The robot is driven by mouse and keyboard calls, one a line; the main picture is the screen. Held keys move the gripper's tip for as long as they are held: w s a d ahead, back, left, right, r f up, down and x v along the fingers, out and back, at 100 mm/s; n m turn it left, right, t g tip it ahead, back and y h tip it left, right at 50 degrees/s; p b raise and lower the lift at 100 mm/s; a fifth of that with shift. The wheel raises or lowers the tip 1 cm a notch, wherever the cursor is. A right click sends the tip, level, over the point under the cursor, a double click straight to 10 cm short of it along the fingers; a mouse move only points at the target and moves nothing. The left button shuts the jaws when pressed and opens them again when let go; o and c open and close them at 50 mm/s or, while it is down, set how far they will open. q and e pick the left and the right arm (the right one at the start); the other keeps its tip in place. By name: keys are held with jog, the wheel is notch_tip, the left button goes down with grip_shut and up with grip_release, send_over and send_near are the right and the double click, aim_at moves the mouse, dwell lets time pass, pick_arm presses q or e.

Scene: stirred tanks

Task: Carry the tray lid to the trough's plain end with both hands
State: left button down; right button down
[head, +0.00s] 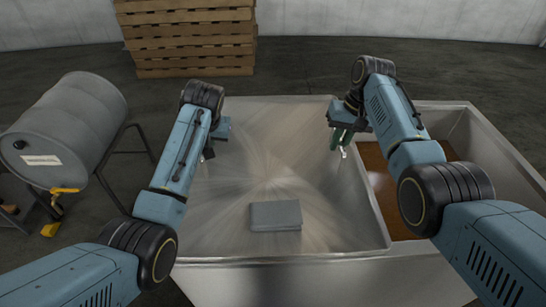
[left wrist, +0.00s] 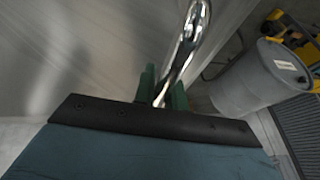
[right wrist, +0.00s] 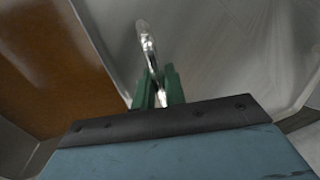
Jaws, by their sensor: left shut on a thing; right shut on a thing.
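The tray lid (head: 270,155) is a wide, brushed-metal sheet over the left and middle of the metal trough (head: 497,143). My left gripper (head: 208,153) is at the lid's left side, its green fingers shut on a chrome handle (left wrist: 190,45). My right gripper (head: 341,148) is at the lid's right side, shut on the other chrome handle (right wrist: 147,45). The lid looks about level; I cannot tell whether it touches the trough's rim. The trough's right part is uncovered and shows brown content (head: 402,215). My arms hide parts of the lid's sides.
A flat grey block (head: 275,215) lies on the lid near its front edge. A grey drum (head: 68,130) on a stand is at the left, also in the left wrist view (left wrist: 255,75). Stacked wooden pallets (head: 188,35) stand behind. The floor at the back right is clear.

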pick_arm(q)
jog(key=shift+w+r, duration=0.1)
jog(key=shift+r, duration=0.1)
pick_arm(e)
jog(key=shift+w+r, duration=0.1)
jog(key=shift+r, duration=0.1)
